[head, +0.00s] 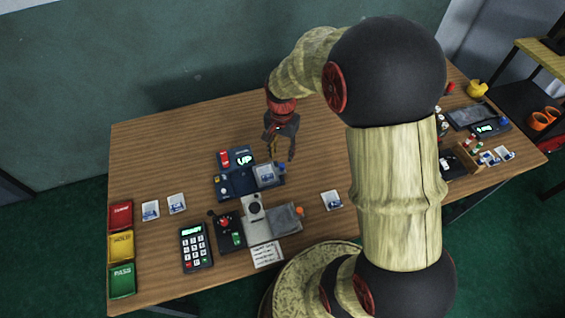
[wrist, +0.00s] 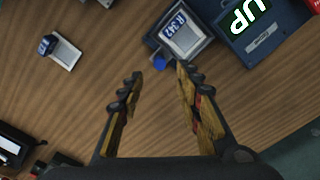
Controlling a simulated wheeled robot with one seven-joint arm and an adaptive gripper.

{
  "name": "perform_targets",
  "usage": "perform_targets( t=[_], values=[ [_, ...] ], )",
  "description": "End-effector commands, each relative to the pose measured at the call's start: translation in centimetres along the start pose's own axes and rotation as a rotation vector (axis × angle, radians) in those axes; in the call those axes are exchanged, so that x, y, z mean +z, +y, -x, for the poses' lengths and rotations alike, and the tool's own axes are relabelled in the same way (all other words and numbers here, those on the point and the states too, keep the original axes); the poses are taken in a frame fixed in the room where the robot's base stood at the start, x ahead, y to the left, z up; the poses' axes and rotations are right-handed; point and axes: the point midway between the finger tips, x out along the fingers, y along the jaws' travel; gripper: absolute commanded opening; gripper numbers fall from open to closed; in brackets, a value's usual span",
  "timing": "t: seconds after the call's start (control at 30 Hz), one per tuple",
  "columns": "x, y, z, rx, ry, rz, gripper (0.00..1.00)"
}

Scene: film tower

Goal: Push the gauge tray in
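The gauge (head: 236,180) is a dark blue unit with a lit screen reading "UP", near the middle of the table. Its gauge tray (head: 265,173) sticks out at the right side and bears a small slide or card marked "R 342" (wrist: 186,31). A blue knob (wrist: 159,63) sits on the tray's outer edge; it also shows in the head view (head: 281,167). My gripper (head: 282,153) is open and empty, above the table by the knob. In the wrist view the knob appears between the two fingertips (wrist: 158,71); I cannot tell whether they touch it.
A keypad terminal (head: 195,247), a joystick box (head: 229,232) and a grey device with an orange knob (head: 286,219) stand in front of the gauge. A loose card (head: 331,200) lies right. Table behind is clear.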

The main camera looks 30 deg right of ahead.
Motion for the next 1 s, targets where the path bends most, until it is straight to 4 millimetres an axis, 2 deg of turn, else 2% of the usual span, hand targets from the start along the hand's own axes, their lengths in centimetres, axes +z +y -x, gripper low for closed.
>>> perform_targets(
  t=[0.03, 0.2, 0.4, 0.77, 1.0],
  values=[
    [0.1, 0.1, -1.1, 0.002, -0.003, 0.001, 0.34],
    [0.1, 0.1, -3.8, 0.001, -0.001, 0.002, 0.34],
    [0.1, 0.0, -6.0, 0.001, -0.001, 0.002, 0.34],
    [0.0, 0.0, -6.4, 0.0, 0.0, 0.003, 0.34],
    [0.0, 0.0, -6.4, 0.0, 0.0, 0.003, 0.22]
  ],
)
